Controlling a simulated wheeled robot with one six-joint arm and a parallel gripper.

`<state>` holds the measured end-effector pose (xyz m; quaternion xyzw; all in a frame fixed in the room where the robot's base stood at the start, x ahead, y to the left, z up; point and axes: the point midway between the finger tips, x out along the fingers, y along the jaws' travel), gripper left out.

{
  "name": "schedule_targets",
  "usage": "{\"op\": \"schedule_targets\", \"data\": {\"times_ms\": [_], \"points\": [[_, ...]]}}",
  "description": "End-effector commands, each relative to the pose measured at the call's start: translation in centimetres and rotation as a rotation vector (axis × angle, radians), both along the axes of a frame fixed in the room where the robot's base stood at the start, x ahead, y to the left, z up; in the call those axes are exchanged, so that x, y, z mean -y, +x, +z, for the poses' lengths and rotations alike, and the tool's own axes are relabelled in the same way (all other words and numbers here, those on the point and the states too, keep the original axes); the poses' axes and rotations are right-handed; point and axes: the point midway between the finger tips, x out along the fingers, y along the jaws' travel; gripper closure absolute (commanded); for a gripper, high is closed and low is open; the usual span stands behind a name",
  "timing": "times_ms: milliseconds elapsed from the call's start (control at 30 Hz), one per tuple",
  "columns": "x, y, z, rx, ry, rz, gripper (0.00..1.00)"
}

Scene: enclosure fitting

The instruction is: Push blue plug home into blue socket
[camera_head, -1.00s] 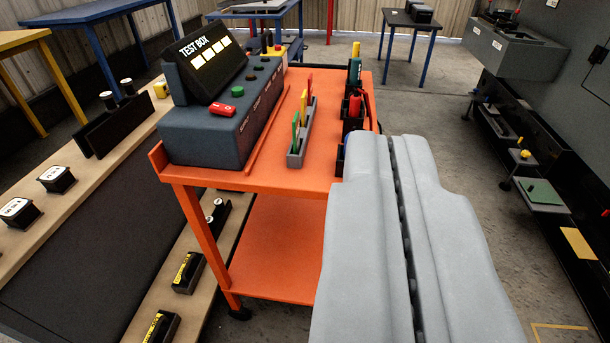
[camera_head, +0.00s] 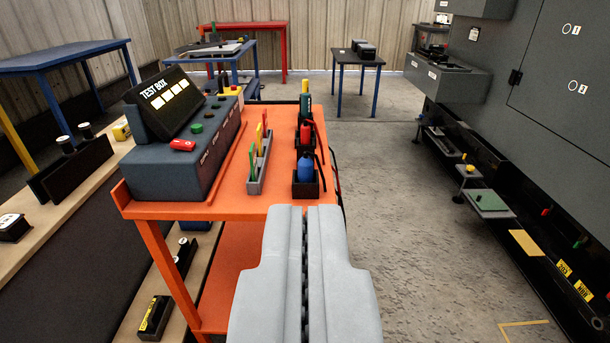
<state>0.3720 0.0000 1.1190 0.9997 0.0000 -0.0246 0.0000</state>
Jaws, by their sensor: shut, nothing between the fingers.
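A blue bottle-shaped piece (camera_head: 305,168), probably the blue plug, stands upright in a black holder (camera_head: 309,191) at the right side of the orange cart top. My gripper (camera_head: 304,209) is shut and empty, its two grey fingers meeting along a dark seam. In the picture its tips are just below the holder and blue piece, apart from both. I cannot pick out a blue socket.
The orange cart (camera_head: 228,208) also carries a dark test box (camera_head: 170,160), a grey rack (camera_head: 260,168) with coloured cards, and red and green pieces in holders. A grey cabinet (camera_head: 540,110) stands at right. Open floor (camera_head: 410,220) lies between cart and cabinet.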

Motion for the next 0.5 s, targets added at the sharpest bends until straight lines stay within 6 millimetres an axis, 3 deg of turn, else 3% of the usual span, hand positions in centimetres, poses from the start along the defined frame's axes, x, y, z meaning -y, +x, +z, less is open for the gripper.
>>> {"op": "schedule_targets", "data": {"times_ms": [33, 167, 267, 500], "points": [[0.0, 0.0, 0.0, 0.000, 0.000, 0.000, 0.94], [0.1, 0.7, -0.1, -0.004, -0.002, -0.006, 0.69], [0.5, 2.4, -0.5, -0.009, -0.012, -0.017, 0.49], [1.7, 8.9, -2.3, -0.029, -0.039, -0.037, 0.46]]}}
